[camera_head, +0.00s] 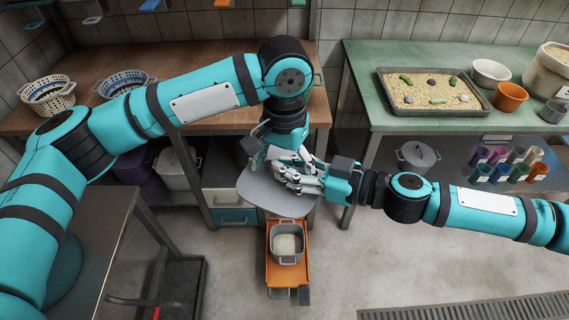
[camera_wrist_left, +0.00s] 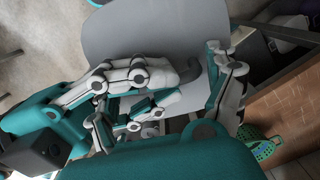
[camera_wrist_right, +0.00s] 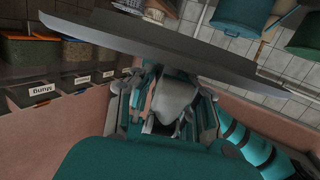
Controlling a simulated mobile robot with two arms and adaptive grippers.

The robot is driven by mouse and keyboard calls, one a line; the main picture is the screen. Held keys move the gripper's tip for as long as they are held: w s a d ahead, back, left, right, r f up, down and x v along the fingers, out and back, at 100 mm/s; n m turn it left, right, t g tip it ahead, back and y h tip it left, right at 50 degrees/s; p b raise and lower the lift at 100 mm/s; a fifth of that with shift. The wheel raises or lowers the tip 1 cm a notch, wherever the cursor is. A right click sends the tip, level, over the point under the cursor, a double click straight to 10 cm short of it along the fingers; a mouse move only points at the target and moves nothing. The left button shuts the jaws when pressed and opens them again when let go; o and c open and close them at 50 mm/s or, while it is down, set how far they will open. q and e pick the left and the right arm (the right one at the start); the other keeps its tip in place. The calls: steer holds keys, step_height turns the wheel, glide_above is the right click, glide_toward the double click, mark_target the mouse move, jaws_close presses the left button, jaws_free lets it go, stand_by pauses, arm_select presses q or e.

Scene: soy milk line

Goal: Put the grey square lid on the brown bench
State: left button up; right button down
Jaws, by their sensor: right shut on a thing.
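The grey square lid (camera_head: 262,195) is in the air in front of the brown bench (camera_head: 215,65). My right gripper (camera_head: 298,180) is shut on the lid's handle, which the fingers mostly hide. In the right wrist view the lid (camera_wrist_right: 190,50) spans the picture as a tilted plate, with the handle (camera_wrist_right: 172,97) between the fingers. My left gripper (camera_head: 270,155) is just above the lid, close beside the right one. Its fingers look apart in the left wrist view, where the lid (camera_wrist_left: 140,30) fills the top; whether they touch the lid is unclear.
Below the lid, a grey pot (camera_head: 287,258) stands on an orange cart (camera_head: 275,278). A green table (camera_head: 375,110) with a tray stands right.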

arm_select(q)
steer(key=shift+d, duration=0.1)
steer(key=c, duration=0.8)
steer(key=shift+c, duration=0.2)
arm_select(e)
steer(key=c, duration=1.3)
jaws_free()
